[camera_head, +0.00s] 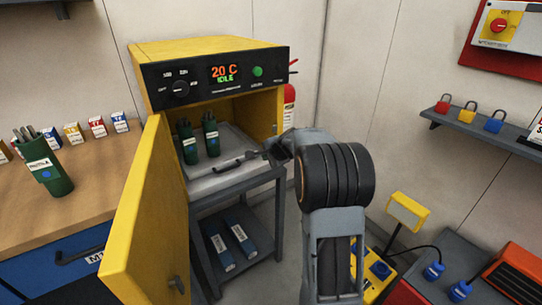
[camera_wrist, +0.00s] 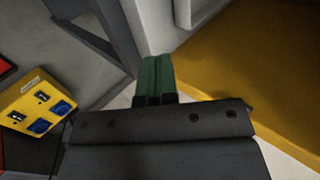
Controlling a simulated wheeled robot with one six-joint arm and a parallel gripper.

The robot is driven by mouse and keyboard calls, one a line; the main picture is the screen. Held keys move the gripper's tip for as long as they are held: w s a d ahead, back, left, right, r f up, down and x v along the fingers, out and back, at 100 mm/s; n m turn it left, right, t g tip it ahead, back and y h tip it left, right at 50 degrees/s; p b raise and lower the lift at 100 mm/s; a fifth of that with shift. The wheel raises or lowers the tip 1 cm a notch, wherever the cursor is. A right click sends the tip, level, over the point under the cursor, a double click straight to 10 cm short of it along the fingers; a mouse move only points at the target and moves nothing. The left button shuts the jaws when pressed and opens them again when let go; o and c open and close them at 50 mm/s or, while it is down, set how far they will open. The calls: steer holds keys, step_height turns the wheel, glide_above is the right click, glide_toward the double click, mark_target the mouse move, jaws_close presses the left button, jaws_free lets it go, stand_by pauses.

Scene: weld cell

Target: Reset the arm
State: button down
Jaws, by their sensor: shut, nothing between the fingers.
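My arm reaches up from the bottom right of the head view, its wrist in front of the yellow oven's right side. My gripper (camera_wrist: 156,72) shows in the wrist view with its two green-and-dark fingers together and nothing between them. In the head view its end lies near the oven's (camera_head: 215,52) right front edge; its fingers are not clear there. The oven door (camera_head: 137,225) stands wide open to the left. The display reads 20 C, IDLE. Two green canisters, one left (camera_head: 187,142) and one right (camera_head: 211,134), stand upright inside on a grey tray (camera_head: 225,180) with a dark handle (camera_head: 236,162).
A green canister of rods (camera_head: 43,165) and small boxes stand on the wooden bench (camera_head: 75,205) at left. Blue boxes (camera_head: 240,238) lie on the stand's lower shelf. A shelf of padlocks (camera_head: 480,124) and a yellow socket box (camera_wrist: 38,110) are at the right of my arm.

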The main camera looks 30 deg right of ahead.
steer(key=s+a+n+g+y+p, duration=0.1)
steer(key=s+a+n+g+p, duration=0.5)
steer(key=s, duration=0.7)
steer(key=s+a+r+n+h+p, duration=0.1)
steer(key=s+a+r+n+p, duration=0.4)
steer(key=s+r, duration=0.4)
steer(key=s+a+r+n+h+p, duration=0.1)
steer(key=s+a+r+n+p, duration=0.4)
steer(key=s+r, duration=0.3)
steer(key=shift+s+a+r+n+p, duration=0.15)
steer(key=shift+s+r+n+p, duration=0.25)
steer(key=shift+s+p, duration=0.1)
